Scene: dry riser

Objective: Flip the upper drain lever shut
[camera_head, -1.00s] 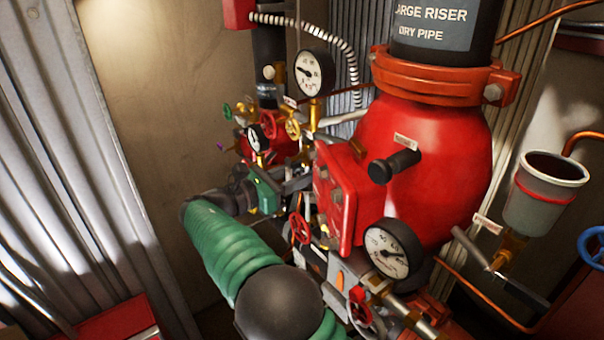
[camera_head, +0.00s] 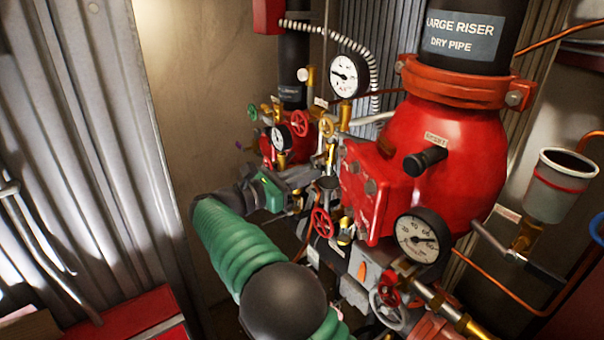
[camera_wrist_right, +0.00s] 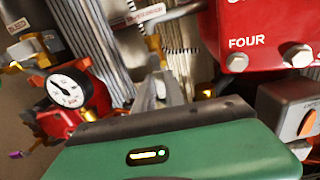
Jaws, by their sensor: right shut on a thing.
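My right gripper (camera_head: 314,176) reaches in among the valve trim, left of the big red valve body (camera_head: 446,150). It also shows in the wrist view (camera_wrist_right: 160,88), beyond my green wrist housing. Its fingers are close together and shut on a thin part, apparently the upper drain lever. That part is mostly hidden by the fingers, and I cannot read its angle. A brass fitting (camera_wrist_right: 155,45) stands just beyond the fingertips, under a white label tag (camera_wrist_right: 146,15). My left gripper is not in view.
A small gauge (camera_head: 281,138) and brass valves crowd the gripper's left. A red handwheel (camera_head: 321,223) sits just below it. A large gauge (camera_head: 423,236) and drip cup (camera_head: 556,185) stand to the right. Corrugated wall (camera_head: 90,130) lies left.

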